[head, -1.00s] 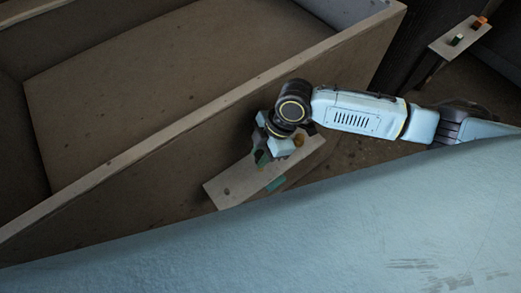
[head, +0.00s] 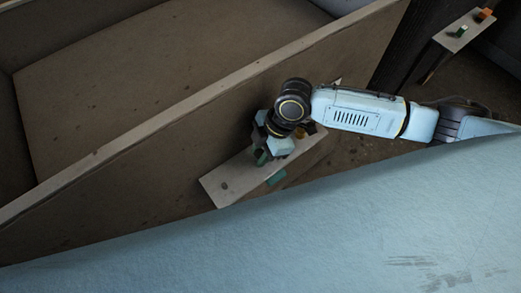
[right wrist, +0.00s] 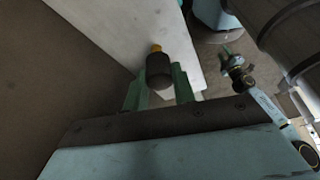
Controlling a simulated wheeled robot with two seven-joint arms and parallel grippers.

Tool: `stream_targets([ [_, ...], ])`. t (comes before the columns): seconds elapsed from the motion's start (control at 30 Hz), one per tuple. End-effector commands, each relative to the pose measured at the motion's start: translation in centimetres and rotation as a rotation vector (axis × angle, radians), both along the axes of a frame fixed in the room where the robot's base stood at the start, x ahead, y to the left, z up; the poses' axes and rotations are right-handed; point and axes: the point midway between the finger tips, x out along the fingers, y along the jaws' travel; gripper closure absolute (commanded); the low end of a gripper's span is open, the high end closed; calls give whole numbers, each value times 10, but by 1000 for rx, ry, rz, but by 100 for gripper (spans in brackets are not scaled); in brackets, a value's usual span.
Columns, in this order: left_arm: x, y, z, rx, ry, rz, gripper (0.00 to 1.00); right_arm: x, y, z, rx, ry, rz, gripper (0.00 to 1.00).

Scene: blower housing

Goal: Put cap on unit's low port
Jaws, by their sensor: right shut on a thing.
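My right gripper (head: 263,158) is over the near end of a pale plank (head: 222,187) beside a large wooden box. In the right wrist view its two green fingers (right wrist: 160,88) are shut on a dark cylinder (right wrist: 158,72), which may be the cap. A small yellow-orange piece (right wrist: 156,48) shows just beyond the cylinder; I cannot tell whether they touch. The unit's low port cannot be made out. At the right of the wrist view, what looks like my left gripper (right wrist: 228,54) is small and unclear.
The wooden box wall (head: 130,180) stands right behind my right gripper. The plank has a dark round spot near its left end, and a green piece (head: 277,177) at its front edge. A second plank (head: 449,40) at upper right bears a green and an orange piece.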

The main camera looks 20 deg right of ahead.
Motion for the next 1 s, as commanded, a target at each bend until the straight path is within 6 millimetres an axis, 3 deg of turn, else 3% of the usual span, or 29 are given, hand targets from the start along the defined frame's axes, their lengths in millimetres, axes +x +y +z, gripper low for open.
stream_targets([
  [0.8,0,-6,-12,-8,2,3,64,0,0,-20,-1,1,0,96],
  [0.83,0,-7,-11,-8,2,3,64,0,0,-20,-1,0,1,71],
  [1.0,-1,-8,-11,-9,2,3,64,0,0,-19,0,0,0,49],
])
